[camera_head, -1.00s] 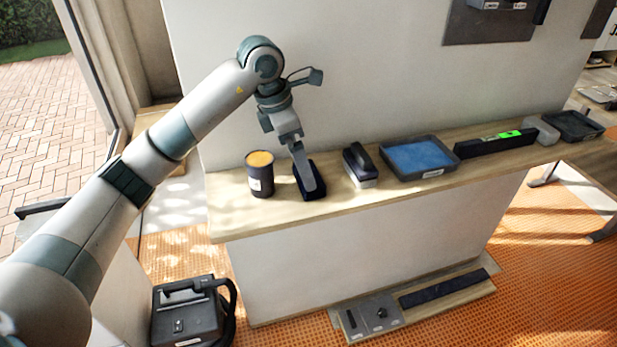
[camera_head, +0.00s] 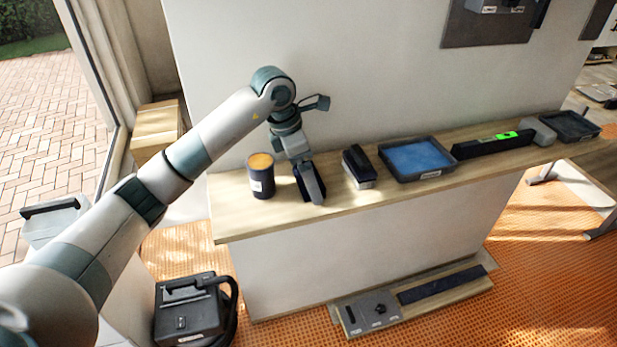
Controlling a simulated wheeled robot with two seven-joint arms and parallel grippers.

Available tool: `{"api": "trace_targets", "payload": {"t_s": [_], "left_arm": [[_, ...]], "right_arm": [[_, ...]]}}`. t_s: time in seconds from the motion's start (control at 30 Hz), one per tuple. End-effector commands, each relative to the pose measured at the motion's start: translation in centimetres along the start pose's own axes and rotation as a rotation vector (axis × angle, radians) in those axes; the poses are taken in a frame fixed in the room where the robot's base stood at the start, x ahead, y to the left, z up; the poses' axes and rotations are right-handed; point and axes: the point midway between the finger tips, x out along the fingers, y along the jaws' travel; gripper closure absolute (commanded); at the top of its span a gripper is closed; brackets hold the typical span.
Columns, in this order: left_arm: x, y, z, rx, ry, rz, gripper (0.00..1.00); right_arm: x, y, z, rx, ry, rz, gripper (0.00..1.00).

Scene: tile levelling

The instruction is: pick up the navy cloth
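The navy cloth (camera_head: 301,187) is a small dark folded shape on the wooden shelf, between the dark cup with the orange top and the black block. My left gripper (camera_head: 313,190) points down right at the cloth, its grey finger in front of it and covering part of it. Only one finger shows clearly, so I cannot tell whether the fingers are shut on the cloth. My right gripper is not in view.
The dark cup (camera_head: 261,181) stands close left of the gripper. The black block (camera_head: 359,167), blue-lined tray (camera_head: 416,160) and long black level (camera_head: 493,145) stand to the right. The shelf's front strip (camera_head: 262,219) is clear. A black case (camera_head: 188,308) is on the floor.

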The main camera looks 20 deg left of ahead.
Motion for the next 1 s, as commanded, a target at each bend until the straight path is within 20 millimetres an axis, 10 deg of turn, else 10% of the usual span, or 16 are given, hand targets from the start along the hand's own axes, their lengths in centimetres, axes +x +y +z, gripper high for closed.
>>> {"api": "trace_targets", "payload": {"t_s": [0.47,0.63,1.0], "left_arm": [[0.06,-0.01,0.02,0.000,-0.001,0.000,0.00],[0.05,-0.01,0.02,0.000,-0.001,0.000,0.37],[-0.07,0.01,0.06,0.000,-0.001,0.000,0.37]], "right_arm": [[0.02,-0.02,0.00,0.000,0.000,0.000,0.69],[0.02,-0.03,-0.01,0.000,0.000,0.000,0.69],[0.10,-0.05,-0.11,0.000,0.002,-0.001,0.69]]}}
